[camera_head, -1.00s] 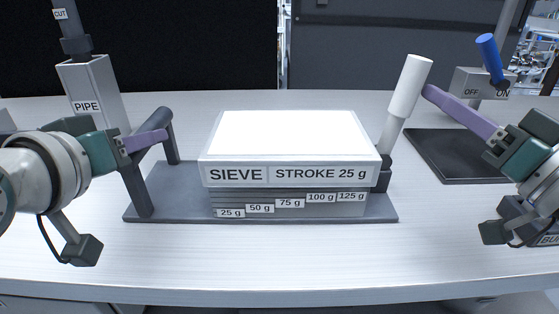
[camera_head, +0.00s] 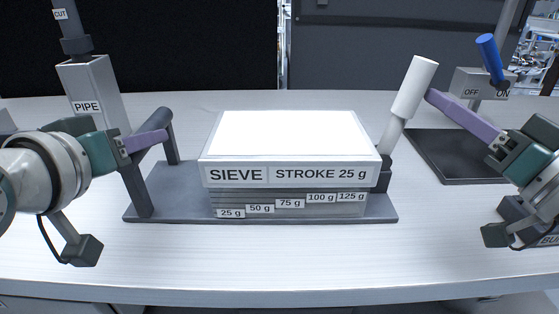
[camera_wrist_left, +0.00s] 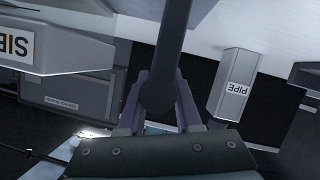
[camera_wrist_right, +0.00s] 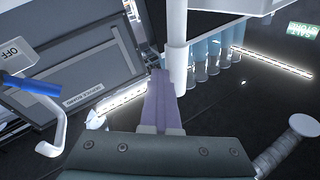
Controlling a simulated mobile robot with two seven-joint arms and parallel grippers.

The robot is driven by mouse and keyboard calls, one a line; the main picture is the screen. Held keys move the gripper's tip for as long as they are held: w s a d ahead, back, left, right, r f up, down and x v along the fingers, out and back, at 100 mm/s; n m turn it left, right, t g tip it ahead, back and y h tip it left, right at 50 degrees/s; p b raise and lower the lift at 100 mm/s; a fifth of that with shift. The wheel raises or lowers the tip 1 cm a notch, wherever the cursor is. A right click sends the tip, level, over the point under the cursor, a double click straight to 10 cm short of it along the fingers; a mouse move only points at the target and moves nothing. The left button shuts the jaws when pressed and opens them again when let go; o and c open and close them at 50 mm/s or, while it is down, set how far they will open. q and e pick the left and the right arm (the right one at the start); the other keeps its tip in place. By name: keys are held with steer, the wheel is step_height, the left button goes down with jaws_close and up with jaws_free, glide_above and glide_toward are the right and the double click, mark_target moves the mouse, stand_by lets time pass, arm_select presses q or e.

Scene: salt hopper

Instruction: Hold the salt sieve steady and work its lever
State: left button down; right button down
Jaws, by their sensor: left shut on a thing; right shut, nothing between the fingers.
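The salt sieve (camera_head: 235,176) is a grey box with a bright white top, on a dark base plate (camera_head: 180,195). Its front reads "SIEVE" and "STROKE 25 g", above stepped labels from 25 g to 125 g. My left gripper (camera_head: 155,138) is shut on the dark handle (camera_head: 164,118) at the left of the base; the left wrist view shows the handle (camera_wrist_left: 173,40) between the fingers. The white lever (camera_head: 414,90) at the sieve's right leans right. My right gripper (camera_head: 431,97) is shut and empty, fingertips against or very near the lever's right side; the lever (camera_wrist_right: 178,55) also shows in the right wrist view.
A grey "PIPE" post (camera_head: 92,90) stands at the back left. An OFF/ON box with a blue switch lever (camera_head: 489,58) stands at the back right, behind a dark flat plate (camera_head: 450,165). The table front (camera_head: 270,260) is clear.

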steer(key=shift+d+f, duration=0.25)
steer(key=shift+d, duration=0.35)
steer(key=shift+d+f, duration=0.25)
steer(key=shift+d, duration=0.35)
steer(key=shift+d+f, duration=0.25)
steer(key=shift+d, duration=0.35)
steer(key=s+d+f, duration=0.1)
steer(key=s+d, duration=0.2)
steer(key=w+a+r, duration=0.2)
steer(key=w+a, duration=0.1)
steer(key=a, duration=0.2)
